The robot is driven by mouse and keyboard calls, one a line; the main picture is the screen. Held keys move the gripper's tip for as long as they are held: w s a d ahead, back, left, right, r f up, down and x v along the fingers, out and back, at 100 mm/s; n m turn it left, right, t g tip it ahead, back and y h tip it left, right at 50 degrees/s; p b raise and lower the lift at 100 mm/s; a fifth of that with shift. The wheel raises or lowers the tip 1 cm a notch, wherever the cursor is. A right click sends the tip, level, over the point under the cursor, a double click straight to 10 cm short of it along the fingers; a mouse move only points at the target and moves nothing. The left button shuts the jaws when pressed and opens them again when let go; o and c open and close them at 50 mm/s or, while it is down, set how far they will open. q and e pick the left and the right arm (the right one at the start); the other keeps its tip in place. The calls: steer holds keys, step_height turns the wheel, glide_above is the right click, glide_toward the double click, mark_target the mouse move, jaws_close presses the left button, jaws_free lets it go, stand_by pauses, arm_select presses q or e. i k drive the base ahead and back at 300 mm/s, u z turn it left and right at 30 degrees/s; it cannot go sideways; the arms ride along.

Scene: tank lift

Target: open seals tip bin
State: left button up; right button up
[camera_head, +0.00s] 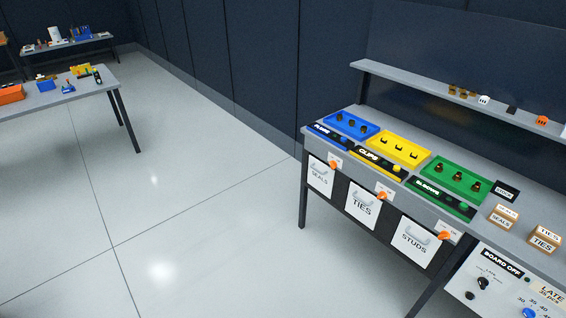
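The seals tip bin (319,178) is a white front labelled SEALS with a grey handle, at the left end of the row under the bench's front edge. It looks shut. An orange latch (333,165) sits at its upper right corner. Beside it are the ties bin (362,207) and the studs bin (410,241), each with a grey handle and an orange latch, and both look shut. Neither of my grippers shows in the head view.
The grey bench (313,131) carries a blue tray (367,133), a yellow tray (411,162) and a green tray (438,185), with small boxes at right. A shelf (415,85) runs above. Another table (60,95) stands far left. The floor (200,220) before the bench is clear.

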mark_target(320, 176)
steer(key=u, duration=0.2)
steer(key=i, duration=1.7)
steer(key=z, duration=0.65)
